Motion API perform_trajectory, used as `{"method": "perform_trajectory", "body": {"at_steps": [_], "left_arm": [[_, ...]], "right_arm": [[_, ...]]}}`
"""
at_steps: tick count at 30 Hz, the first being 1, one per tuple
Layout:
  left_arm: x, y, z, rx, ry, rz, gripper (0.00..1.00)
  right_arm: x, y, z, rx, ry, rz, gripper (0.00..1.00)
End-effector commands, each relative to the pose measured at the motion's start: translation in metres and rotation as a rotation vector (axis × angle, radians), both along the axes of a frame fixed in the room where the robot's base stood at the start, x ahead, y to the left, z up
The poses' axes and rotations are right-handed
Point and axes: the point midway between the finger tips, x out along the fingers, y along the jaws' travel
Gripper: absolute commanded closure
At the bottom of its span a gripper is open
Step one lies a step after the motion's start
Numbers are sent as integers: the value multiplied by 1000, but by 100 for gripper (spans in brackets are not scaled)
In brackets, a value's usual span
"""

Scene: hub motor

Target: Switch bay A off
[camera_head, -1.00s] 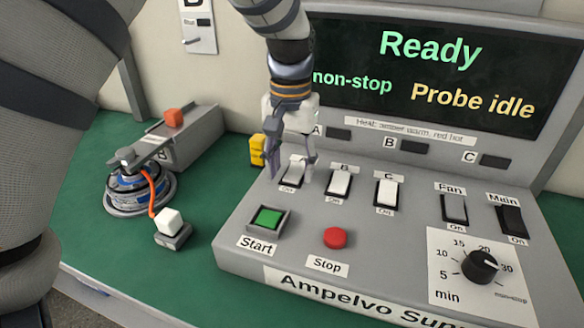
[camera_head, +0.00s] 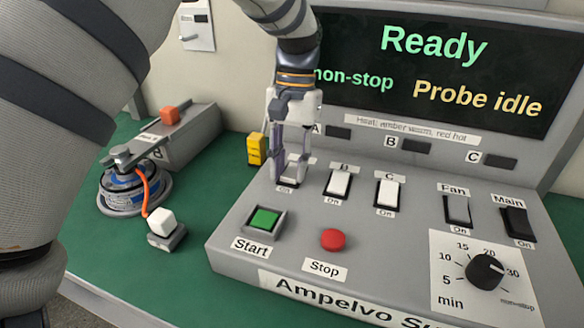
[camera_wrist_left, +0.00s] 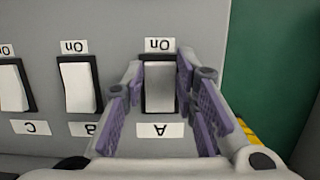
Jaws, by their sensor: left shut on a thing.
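The bay A switch (camera_wrist_left: 160,92) is a pale rocker in a dark frame, with an "On" label at one end and an "A" label at the other in the left wrist view. My left gripper (camera_head: 289,182) points down at it on the sloped panel (camera_head: 225,240). The fingers hide much of the switch in the head view. Which way the rocker is tipped I cannot tell. My right gripper is not in view.
White switches B (camera_head: 338,184) and C (camera_head: 387,191) stand just right of A. The green Start button (camera_head: 264,220) and red Stop button (camera_head: 333,239) lie in front. A yellow block (camera_head: 257,150) is left of the panel. The screen (camera_head: 430,70) reads "Ready", "non-stop" and "Probe idle".

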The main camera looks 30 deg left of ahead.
Motion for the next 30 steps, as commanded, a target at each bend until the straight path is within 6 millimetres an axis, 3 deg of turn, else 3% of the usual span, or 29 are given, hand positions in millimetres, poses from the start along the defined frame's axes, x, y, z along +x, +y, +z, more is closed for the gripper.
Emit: {"method": "perform_trajectory", "body": {"at_steps": [1,13,14,16,26,30], "left_arm": [[3,0,-8,-7,35,0,100],[2,0,-1,-19,84,-1,100],[2,0,-1,-19,84,-1,71],[2,0,-1,-19,83,-1,55],[3,1,2,-18,81,0,53],[11,3,26,-18,77,0,53]], "right_arm": [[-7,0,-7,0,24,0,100],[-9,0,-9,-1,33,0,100],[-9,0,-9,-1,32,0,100],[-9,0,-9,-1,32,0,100],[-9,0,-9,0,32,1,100],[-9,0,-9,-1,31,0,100]]}}
